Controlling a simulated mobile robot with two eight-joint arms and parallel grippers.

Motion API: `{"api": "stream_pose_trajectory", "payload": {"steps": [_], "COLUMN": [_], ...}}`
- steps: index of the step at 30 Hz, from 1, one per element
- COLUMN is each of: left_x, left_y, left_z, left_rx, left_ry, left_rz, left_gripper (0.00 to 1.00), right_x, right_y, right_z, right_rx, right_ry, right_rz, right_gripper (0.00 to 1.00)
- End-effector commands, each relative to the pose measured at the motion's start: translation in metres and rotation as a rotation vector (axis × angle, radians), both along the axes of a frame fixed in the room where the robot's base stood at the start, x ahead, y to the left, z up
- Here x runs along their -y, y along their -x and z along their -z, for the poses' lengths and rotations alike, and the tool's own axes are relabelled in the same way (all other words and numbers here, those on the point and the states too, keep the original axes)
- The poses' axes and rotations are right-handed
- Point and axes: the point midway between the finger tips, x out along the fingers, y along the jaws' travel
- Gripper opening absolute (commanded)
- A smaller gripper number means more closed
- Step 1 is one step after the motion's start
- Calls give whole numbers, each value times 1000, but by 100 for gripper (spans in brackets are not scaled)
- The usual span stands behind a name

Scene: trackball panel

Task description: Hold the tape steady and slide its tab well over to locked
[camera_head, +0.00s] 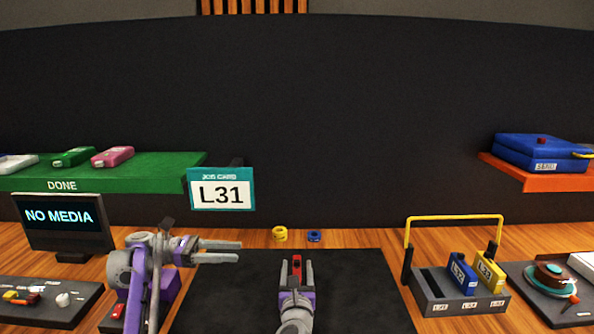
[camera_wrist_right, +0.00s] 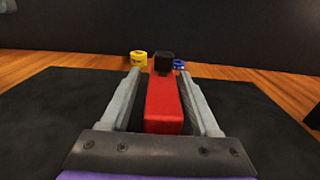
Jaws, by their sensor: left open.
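A red tape (camera_head: 297,259) with a dark part on it lies lengthwise between the fingers of my right gripper (camera_head: 297,267). In the right wrist view the red body (camera_wrist_right: 163,108) has a black block (camera_wrist_right: 164,63) at its far end, possibly the tab. Dark gaps show between the tape and both fingers of the right gripper (camera_wrist_right: 160,72). I cannot tell whether the tape rests on the mat. My left gripper (camera_head: 241,251) is open and empty, left of the tape, its fingers pointing right. The tape's underside and any lock marking are hidden or too small.
A black mat (camera_head: 355,290) covers the middle. A yellow ring (camera_head: 279,234) and a blue ring (camera_head: 314,236) sit behind it. A job card (camera_head: 221,190) reads L31; a monitor (camera_head: 62,226) reads NO MEDIA. A handled caddy (camera_head: 435,300) with blue and yellow tapes stands right.

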Motion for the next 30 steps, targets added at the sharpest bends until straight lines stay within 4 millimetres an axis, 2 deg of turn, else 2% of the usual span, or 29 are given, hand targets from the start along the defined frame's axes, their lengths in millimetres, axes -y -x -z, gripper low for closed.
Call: {"api": "stream_pose_trajectory", "payload": {"steps": [7, 10, 24, 30], "left_x": [0, 0, 0, 0], "left_y": [0, 0, 0, 0], "left_z": [0, 0, 0, 0], "left_rx": [0, 0, 0, 0], "left_ry": [0, 0, 0, 0], "left_rz": [0, 0, 0, 0], "left_gripper": [48, 48, 48, 48], "right_x": [0, 0, 0, 0], "right_y": [1, 10, 101, 118], "right_z": [-1, -1, 0, 0], "right_rx": [0, 1, 1, 0], "right_ry": [0, 0, 1, 0], "right_rz": [0, 0, -1, 0], "right_gripper": [62, 62, 62, 62]}}
